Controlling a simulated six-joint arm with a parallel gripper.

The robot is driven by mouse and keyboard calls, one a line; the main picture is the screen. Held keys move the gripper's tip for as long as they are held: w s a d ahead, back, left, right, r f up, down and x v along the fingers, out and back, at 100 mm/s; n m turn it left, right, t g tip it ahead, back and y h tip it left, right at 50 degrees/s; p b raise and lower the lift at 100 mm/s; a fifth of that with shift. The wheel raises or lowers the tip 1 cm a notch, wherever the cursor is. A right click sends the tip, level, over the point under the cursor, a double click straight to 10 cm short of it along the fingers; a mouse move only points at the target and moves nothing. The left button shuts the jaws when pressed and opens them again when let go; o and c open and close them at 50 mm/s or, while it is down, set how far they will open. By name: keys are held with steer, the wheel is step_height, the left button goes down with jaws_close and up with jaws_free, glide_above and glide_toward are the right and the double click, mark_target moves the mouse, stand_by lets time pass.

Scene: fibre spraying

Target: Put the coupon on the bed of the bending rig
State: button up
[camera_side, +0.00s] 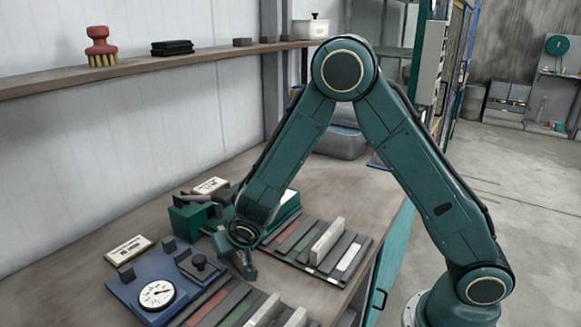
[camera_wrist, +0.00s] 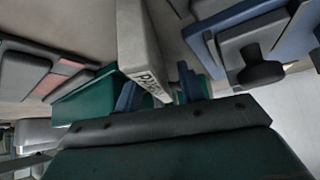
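A pale grey lettered bar, which looks like a coupon (camera_wrist: 138,40), runs down the middle of the wrist view to between my gripper's fingertips (camera_wrist: 160,92). A gap shows on its right side; contact on the left is unclear. In the side view my gripper (camera_side: 244,265) points down between the rig and the racks, with no pale bar visible in it. The blue bending rig (camera_side: 120,291) has a dial gauge and dark blocks. It also shows in the wrist view (camera_wrist: 205,38) at the upper right. Pale upright coupons stand in the front rack (camera_side: 264,310) and back rack (camera_side: 327,241).
A green fixture (camera_side: 190,222) stands behind my gripper. Label plates (camera_side: 129,249) lie near the wall. The shelf (camera_side: 60,82) above holds a red brush (camera_side: 101,46), dark blocks and a white pot (camera_side: 311,28). Bare bench shows at the far right.

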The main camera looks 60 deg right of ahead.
stand_by(0.4)
jaws_close()
steer(key=shift+r, duration=0.2)
steer(key=shift+r, duration=0.45)
steer(key=s, duration=1.2)
steer(key=shift+s, duration=0.35)
steer(key=shift+s+r, duration=0.15)
steer(key=shift+r, duration=0.15)
step_height(320, 180, up, 13)
steer(key=shift+r, duration=0.1)
